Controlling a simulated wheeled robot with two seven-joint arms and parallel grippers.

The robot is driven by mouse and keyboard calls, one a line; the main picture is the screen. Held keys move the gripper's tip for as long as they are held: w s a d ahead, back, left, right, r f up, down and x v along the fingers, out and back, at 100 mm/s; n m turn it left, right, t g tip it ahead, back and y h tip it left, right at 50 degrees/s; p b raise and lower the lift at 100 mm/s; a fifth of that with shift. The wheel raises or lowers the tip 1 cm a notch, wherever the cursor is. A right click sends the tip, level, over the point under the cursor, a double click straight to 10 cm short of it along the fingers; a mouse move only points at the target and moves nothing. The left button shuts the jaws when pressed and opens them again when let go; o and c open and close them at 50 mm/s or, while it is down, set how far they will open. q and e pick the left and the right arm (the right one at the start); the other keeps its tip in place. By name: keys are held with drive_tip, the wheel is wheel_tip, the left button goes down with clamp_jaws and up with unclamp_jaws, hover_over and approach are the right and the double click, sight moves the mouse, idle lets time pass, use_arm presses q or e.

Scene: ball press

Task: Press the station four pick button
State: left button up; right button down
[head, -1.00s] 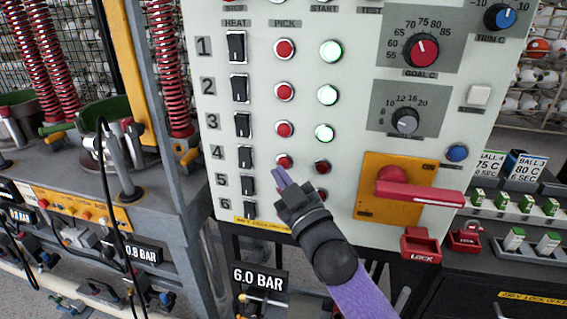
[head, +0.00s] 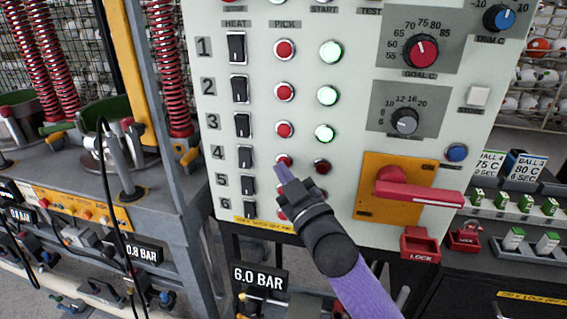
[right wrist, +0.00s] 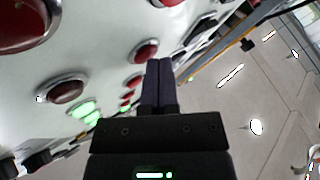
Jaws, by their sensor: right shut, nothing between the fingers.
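The station four pick button (head: 284,159) is a red round button in a metal ring, in the PICK column level with the 4 label (head: 217,153). My right gripper (head: 281,169) is shut and empty, its purple-grey fingertips just below this button and overlapping its lower edge in the head view. In the right wrist view the shut fingertips (right wrist: 160,63) lie beside a red button (right wrist: 146,50), apparently the same one. I cannot tell whether they touch it. My left gripper is not in view.
The row four start button (head: 322,166) is dark red, close right of my fingers. The start buttons (head: 325,133) of the upper rows glow green. Black heat switches (head: 242,125) line the left. A red handle (head: 420,192) sticks out at the right.

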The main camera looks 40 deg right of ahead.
idle(0.5)
drive_tip(key=shift+s+a+p, duration=0.35)
drive_tip(key=shift+s+a, duration=0.1)
drive_tip(key=shift+a, duration=0.1)
drive_tip(key=shift+s+a+p, duration=0.7)
drive_tip(key=shift+s+a, duration=0.9)
drive_tip(key=shift+a, duration=0.3)
